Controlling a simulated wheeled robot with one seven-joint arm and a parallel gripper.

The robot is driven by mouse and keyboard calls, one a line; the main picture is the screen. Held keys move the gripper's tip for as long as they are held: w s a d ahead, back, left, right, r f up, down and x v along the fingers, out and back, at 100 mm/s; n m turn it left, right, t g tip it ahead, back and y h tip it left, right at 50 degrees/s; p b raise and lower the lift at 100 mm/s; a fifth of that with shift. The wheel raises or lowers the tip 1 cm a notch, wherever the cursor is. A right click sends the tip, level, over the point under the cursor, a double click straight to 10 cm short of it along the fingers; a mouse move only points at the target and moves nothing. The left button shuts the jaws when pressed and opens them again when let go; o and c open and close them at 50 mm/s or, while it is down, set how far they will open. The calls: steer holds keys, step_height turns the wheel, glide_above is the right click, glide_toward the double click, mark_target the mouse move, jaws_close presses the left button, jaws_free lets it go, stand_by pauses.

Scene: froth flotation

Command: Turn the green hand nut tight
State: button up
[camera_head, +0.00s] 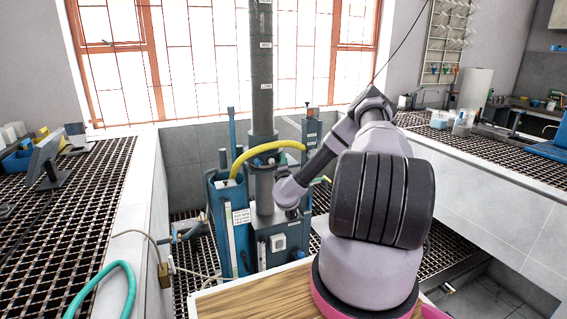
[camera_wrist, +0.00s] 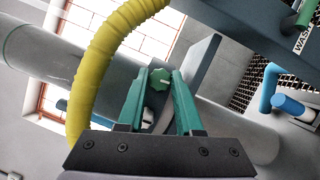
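The green hand nut (camera_wrist: 158,79) is a small lobed knob with a pale stud at its middle. In the wrist view it shows between the tips of my gripper (camera_wrist: 159,76). The two green fingers stand apart, one on each side of it. They look open, and I cannot tell whether either tip touches the nut. In the head view my arm reaches to the grey column (camera_head: 262,80) of the flotation machine. My gripper and the nut cannot be made out there.
A yellow ribbed hose (camera_head: 265,149) curves close by the column; it also passes left of my fingers in the wrist view (camera_wrist: 98,62). A blue tank (camera_head: 228,215) stands beside the column. Grated benches (camera_head: 100,180) flank the machine, and a wooden top (camera_head: 250,300) lies in front.

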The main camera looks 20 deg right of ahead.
steer(key=o, duration=0.3)
steer(key=shift+a, duration=0.45)
steer(key=shift+o, duration=0.2)
steer(key=shift+d, duration=0.2)
steer(key=v, duration=1.1)
